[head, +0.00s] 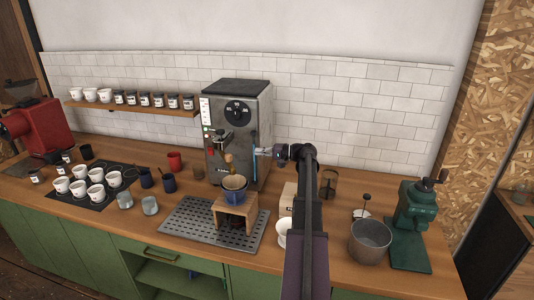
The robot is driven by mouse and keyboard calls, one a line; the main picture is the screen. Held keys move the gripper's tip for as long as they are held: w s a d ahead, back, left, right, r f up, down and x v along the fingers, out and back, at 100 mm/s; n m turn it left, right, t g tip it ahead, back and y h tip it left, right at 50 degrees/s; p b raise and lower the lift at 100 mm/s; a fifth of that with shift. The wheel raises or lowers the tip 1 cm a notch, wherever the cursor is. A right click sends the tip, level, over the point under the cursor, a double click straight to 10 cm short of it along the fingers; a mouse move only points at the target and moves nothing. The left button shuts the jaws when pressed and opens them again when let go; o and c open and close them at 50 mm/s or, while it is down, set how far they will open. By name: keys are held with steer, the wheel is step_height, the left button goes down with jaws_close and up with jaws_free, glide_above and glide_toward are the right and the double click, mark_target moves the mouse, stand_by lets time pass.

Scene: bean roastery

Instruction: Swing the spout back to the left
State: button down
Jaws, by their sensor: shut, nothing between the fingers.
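The grey espresso machine (238,135) stands against the tiled wall. A thin bluish spout (254,140) hangs at the right side of its front and points down. My gripper (263,151) is shut and empty, with its tips pointing left, right beside the spout. I cannot tell whether the tips touch it. My arm comes up from the bottom of the view and bends left at the wrist. A wooden-handled portafilter (229,160) sits under the machine's group head.
A blue dripper (234,187) stands on a wooden stand (236,211) over the drip tray (190,225), in front of the machine. A steel bin (370,241) and a green grinder (412,210) stand at the right. Cups (97,175) crowd the left side.

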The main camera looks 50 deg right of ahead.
mark_target(226, 158)
steer(key=w+a, duration=0.4)
steer(key=a, duration=0.3)
steer(key=shift+w+f, duration=0.2)
steer(key=shift+w, duration=0.1)
steer(key=shift+s+d+h, duration=0.1)
steer(key=shift+s+h, duration=0.05)
steer(key=shift+h, duration=0.15)
steer(key=shift+t, duration=0.3)
